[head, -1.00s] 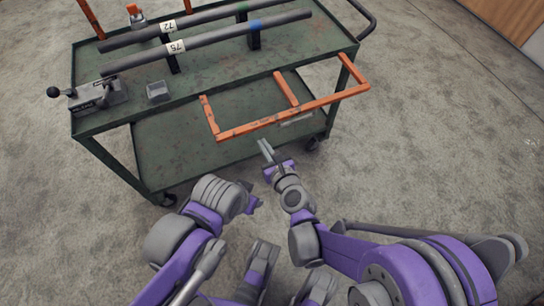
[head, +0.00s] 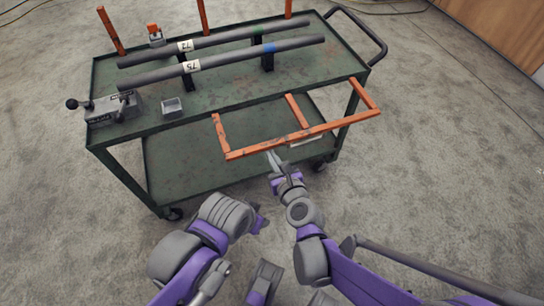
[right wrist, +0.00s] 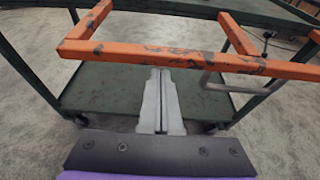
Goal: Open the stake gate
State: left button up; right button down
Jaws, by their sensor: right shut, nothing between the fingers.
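The stake gate is an orange, worn frame (head: 325,129) at the cart's near side, with a long bar and three shorter stakes running back towards the cart top. It sticks out from the cart's near edge towards me. In the right wrist view the gate's bar (right wrist: 170,56) crosses the upper part, with a grey loop handle (right wrist: 235,86) under its right half. My right gripper (head: 272,156) is shut and empty, its tips close to the bar's near side, left of its middle. Whether they touch is unclear. My left gripper (head: 257,221) is low, away from the gate; its fingers are unclear.
The green cart (head: 130,80) carries two dark pipes (head: 220,65) on supports, a grey clamp device (head: 112,108) and a small grey box (head: 172,108). Orange posts (head: 110,30) stand along its far side. The lower shelf (head: 190,165) looks clear.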

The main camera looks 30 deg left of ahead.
jog(key=shift+r, duration=0.4)
jog(key=shift+r+p, duration=0.1)
jog(key=shift+p, duration=0.2)
jog(key=shift+r+p, duration=0.55)
jog(key=shift+r, duration=0.2)
notch_tip(320, 180, up, 7)
jog(key=a+p, duration=0.1)
jog(key=p, duration=0.3)
jog(key=shift+w+p, duration=0.35)
jog(key=shift+w, duration=0.1)
jog(key=shift+f, duration=0.15)
